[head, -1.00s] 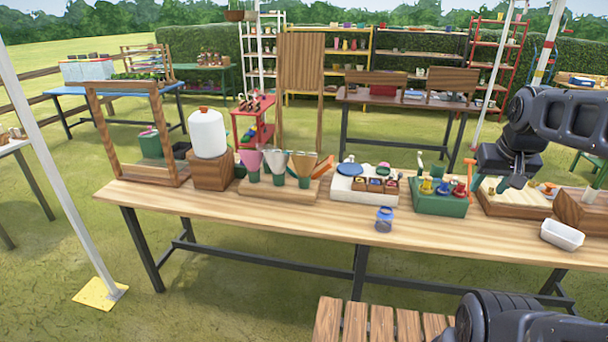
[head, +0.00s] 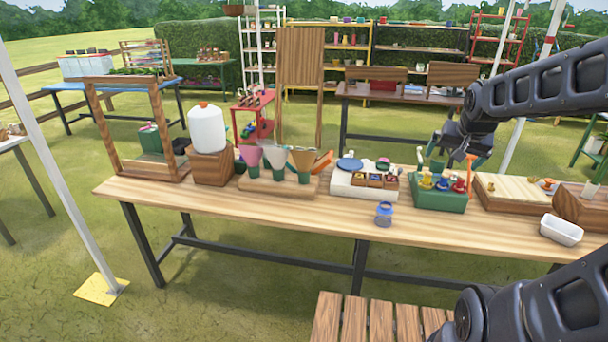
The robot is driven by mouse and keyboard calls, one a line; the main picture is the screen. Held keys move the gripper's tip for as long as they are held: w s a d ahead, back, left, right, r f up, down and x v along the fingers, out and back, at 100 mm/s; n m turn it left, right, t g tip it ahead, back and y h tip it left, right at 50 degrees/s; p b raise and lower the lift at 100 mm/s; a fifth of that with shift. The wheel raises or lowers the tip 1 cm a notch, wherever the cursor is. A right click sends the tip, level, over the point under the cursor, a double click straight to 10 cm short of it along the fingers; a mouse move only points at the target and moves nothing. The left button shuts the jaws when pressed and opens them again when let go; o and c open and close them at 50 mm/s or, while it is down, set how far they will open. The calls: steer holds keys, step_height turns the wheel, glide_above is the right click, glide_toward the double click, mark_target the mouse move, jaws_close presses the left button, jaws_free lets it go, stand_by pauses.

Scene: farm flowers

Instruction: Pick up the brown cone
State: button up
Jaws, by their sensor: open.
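The brown cone (head: 303,158) stands point down in a green holder on a wooden base on the long table. It is the rightmost of three cones, beside a white cone (head: 276,162) and a pink cone (head: 250,158). An orange piece shows just right of the brown cone. My gripper (head: 436,151) is above the green tray on the right part of the table, well to the right of the brown cone and apart from it. Its fingers are small in view, open, with nothing seen between them.
The wooden table (head: 240,216) also bears a white jug (head: 206,129) on a wooden block, a white tray (head: 352,190) with small items, a blue-topped jar (head: 384,214), a green tray (head: 437,197) and a white tub (head: 561,229). The front edge before the cones is clear.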

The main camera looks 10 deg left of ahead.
steer(key=w+a+f+m+t+y, duration=0.1)
steer(key=w+a+f+m, duration=0.1)
steer(key=w+a, duration=0.4)
steer(key=w+a+f+m+t+y, duration=0.1)
steer(key=w+a+f, duration=0.25)
steer(key=w, duration=0.35)
steer(key=m+t+y, duration=0.5)
steer(key=m+t, duration=0.3)
steer(key=m, duration=1.8)
glide_toward(303, 159)
steer(key=shift+x, duration=3.2)
steer(key=shift+s+a+f, duration=0.1)
steer(key=shift+a, duration=0.05)
steer(key=c, duration=1)
